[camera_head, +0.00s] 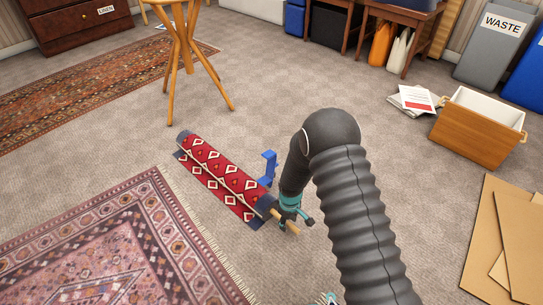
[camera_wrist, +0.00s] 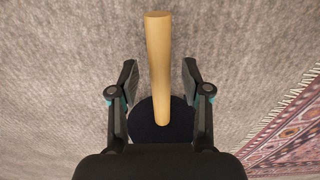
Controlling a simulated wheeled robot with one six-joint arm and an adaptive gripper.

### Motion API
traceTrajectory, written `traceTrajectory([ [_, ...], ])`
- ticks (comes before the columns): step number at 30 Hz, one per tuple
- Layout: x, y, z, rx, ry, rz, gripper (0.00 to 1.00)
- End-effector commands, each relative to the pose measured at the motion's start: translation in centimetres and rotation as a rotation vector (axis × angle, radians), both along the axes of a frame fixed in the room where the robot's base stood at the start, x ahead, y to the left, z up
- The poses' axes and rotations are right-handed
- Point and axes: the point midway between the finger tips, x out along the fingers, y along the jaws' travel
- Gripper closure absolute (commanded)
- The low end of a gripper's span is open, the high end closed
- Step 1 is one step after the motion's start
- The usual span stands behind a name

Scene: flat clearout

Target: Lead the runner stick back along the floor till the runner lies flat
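The red runner (camera_head: 220,177) with white diamond patterns and dark ends lies as a narrow strip on the carpet in the head view, with a rolled part along its length. The pale wooden runner stick (camera_head: 289,226) pokes out of its near end. In the wrist view the stick (camera_wrist: 158,65) runs between my two fingers, out of a dark round shape (camera_wrist: 160,128) that looks like the roll's end. My gripper (camera_head: 293,208) is at this near end. It is open, with a gap between the stick and each finger (camera_wrist: 159,75).
A blue stand-like object (camera_head: 268,168) is close beside the runner, near my arm. A fringed pink rug (camera_head: 120,245) lies to the left. A wooden stool (camera_head: 183,60) stands beyond the far end. A wooden crate (camera_head: 475,138) and cardboard sheets (camera_head: 490,235) are at right.

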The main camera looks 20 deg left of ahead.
Motion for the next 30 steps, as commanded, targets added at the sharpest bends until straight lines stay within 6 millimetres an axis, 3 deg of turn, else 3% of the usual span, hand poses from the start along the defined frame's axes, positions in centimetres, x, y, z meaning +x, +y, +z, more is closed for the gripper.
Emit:
traceTrajectory([
  [1,0.0,0.0,0.0,0.0,0.0,0.0,0.62],
  [6,0.0,0.0,0.0,0.0,0.0,0.0,1.0],
  [13,0.4,-0.2,0.0,0.0,0.0,-0.001,1.0],
  [30,4.9,-2.0,0.0,0.001,-0.001,-0.002,1.0],
])
